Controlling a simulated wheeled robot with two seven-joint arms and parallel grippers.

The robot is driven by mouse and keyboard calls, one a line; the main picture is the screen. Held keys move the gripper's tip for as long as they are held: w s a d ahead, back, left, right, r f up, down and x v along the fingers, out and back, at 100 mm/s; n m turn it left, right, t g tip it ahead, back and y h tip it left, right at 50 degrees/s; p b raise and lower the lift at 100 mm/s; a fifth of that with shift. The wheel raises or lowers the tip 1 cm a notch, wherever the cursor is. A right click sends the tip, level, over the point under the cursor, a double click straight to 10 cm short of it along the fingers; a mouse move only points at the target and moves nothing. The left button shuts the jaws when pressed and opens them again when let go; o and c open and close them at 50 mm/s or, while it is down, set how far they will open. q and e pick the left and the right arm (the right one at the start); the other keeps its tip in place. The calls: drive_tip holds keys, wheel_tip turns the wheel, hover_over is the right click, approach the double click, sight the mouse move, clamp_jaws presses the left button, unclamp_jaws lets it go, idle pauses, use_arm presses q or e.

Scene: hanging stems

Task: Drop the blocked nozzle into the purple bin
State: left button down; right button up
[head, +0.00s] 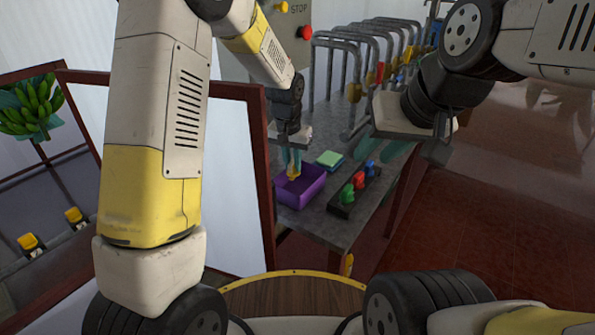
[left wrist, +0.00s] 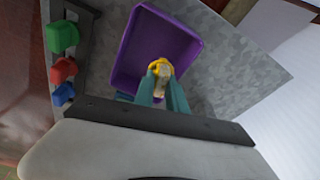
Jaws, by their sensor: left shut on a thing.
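My left gripper (head: 291,165) is shut on the blocked nozzle, a small piece with a yellow ring (left wrist: 159,66) and a pale body. The purple bin (head: 312,189) stands on the grey table; it also shows in the left wrist view (left wrist: 125,60). The nozzle is within the bin's outline in both views, near its wall on the gripper's side in the left wrist view. Its exact height above the bin floor is hard to tell. The bin floor that shows looks empty. My right gripper (head: 382,148) has its teal fingers apart, empty, above the right side of the table.
A dark rack (head: 343,211) with green, red and blue nozzles is right of the bin. A green pad (head: 329,159) lies behind it. Bent grey pipes (head: 350,50) with coloured ends line the table's back. A dark red-framed panel (head: 257,150) stands left of the bin.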

use_arm(q)
drive_tip(key=shift+f, duration=0.6)
drive_tip(key=c, duration=1.3)
unclamp_jaws()
drive_tip(key=r, duration=0.2)
drive_tip(key=s+r, duration=0.1)
drive_tip(key=r, duration=0.4)
drive_tip(key=shift+s+a+r, duration=0.25)
drive_tip(key=shift+r, duration=0.1)
